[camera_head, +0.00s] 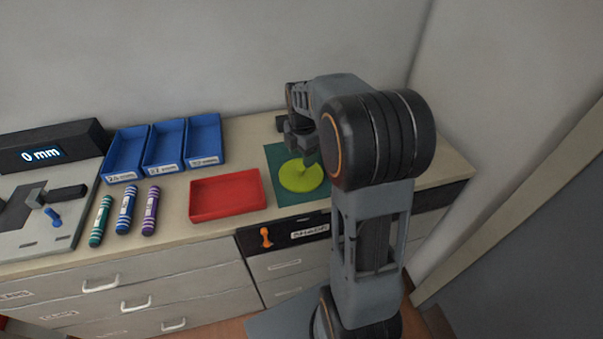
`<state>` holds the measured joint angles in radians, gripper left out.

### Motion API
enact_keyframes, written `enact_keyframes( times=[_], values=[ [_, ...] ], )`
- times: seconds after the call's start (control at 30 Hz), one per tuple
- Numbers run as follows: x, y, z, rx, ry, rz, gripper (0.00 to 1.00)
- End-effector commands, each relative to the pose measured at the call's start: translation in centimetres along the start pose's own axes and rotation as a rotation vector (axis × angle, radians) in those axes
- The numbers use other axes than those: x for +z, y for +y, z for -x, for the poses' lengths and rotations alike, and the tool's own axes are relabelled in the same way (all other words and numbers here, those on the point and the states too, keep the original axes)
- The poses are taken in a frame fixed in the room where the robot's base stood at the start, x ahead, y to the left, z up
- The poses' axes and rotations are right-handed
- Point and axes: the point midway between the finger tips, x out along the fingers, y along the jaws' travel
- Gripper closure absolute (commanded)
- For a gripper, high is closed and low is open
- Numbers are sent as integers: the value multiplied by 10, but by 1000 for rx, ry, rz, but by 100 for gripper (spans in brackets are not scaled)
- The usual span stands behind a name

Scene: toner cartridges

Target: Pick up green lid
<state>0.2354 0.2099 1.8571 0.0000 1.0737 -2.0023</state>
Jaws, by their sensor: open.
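The green lid (300,177) is a yellow-green disc with a raised ridge on top. It lies flat on a dark green mat (286,199) on the countertop. My gripper (308,160) is just above the lid's far side, pointing down, and open. My arm comes in from the right and hides part of the mat's right side. I cannot tell whether the fingertips touch the lid's ridge.
A red tray (228,213) stands left of the mat. Three blue bins (163,167) are at the back. Green, blue and purple striped cartridges (151,211) lie further left, near a measuring device (42,215). An orange knob (266,238) is on the counter's front.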

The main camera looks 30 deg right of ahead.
Motion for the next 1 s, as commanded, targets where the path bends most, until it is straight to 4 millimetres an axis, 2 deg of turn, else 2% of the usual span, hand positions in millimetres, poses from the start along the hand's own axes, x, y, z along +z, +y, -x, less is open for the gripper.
enact_keyframes(
  times=[0.33, 0.7, 1.0],
  values=[
    [-3, 1, -43, -3, 1, 0, 42],
    [-3, 1, -50, -1, 0, 0, 42],
    [-3, 2, -50, -1, 0, 0, 71]
  ],
)
